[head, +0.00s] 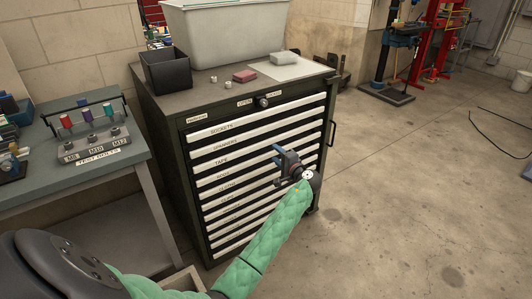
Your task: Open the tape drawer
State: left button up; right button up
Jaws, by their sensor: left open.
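The dark tool cabinet (167,146) stands in the middle of the head view, with several white-fronted, labelled drawers. The tape drawer (221,161) is the third down, below the sockets drawer (221,128) and the spanners drawer (226,144). Its front looks flush with the others, so it appears closed. My left gripper (280,158) is open and in front of the right half of the drawer fronts, around the height of the tape drawer. It hides part of the fronts there. I cannot tell whether it touches one. My right gripper is not in view.
A lock knob (263,102) sits above the drawers between open and locked labels. A grey bin (225,35) and a black box (166,70) stand on the cabinet. A bench with a bolt rack (94,147) is at left. Floor (410,200) at right is mostly clear.

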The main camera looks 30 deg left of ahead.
aim_at(267, 144)
pick_arm(q)
jog(key=shift+r+p+x, duration=0.1)
jog(key=shift+r+x, duration=0.1)
jog(key=shift+x, duration=1.15)
jog(key=shift+r+p+x, duration=0.15)
jog(key=shift+r+x, duration=0.05)
jog(key=shift+x, duration=1.15)
jog(key=shift+r+p+x, duration=0.1)
jog(key=shift+r+x, duration=0.1)
jog(key=shift+x, duration=1.1)
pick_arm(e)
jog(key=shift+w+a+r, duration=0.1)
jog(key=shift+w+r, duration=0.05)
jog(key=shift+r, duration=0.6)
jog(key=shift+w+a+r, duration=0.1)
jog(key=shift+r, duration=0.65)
pick_arm(q)
jog(key=shift+c, duration=0.2)
grip_shut()
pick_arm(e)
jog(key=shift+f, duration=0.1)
